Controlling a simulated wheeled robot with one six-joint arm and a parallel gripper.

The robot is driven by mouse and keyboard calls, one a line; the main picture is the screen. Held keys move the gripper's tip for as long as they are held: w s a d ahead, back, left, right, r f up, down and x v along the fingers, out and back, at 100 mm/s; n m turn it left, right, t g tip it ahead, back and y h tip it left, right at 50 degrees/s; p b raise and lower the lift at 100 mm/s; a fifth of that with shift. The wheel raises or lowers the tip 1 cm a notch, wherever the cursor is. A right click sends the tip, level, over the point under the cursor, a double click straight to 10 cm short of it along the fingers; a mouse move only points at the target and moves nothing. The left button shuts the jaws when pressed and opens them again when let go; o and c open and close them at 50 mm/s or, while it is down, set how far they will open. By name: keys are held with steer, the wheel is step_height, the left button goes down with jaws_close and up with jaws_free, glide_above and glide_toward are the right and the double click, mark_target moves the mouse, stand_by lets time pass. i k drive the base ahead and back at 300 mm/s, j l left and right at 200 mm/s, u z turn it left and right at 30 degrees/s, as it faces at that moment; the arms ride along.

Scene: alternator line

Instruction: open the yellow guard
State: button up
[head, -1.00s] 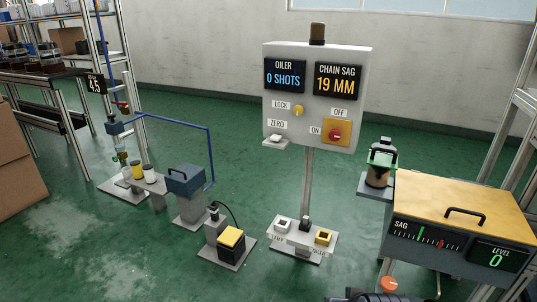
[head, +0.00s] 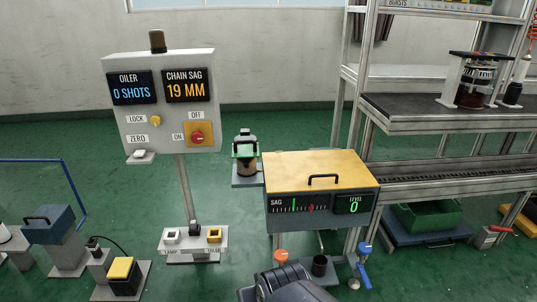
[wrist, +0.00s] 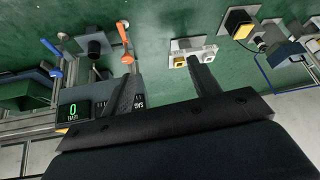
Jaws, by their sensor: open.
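The yellow guard (head: 290,165) is a flat yellow lid with a dark bar handle (head: 323,178), lying down on top of a grey box (head: 290,222) in the head view. The box front carries a SAG scale and a LEVEL display reading 0. My dark arm shows at the bottom of the head view, below and in front of the box, apart from the handle.
An orange-topped post (head: 281,256) and a blue lever (head: 363,272) stand in front of the box. A control panel (head: 165,105) stands to the left, with a button base (head: 195,243) below it. A shelf rack (head: 425,118) is close on the right.

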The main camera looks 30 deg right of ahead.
mark_target(337, 169)
steer(key=i+l+z, duration=0.1)
steer(key=l, duration=0.35)
steer(key=i+l, duration=0.3)
steer(key=i+l+z, duration=0.15)
steer(key=l, duration=0.35)
steer(key=i, duration=0.05)
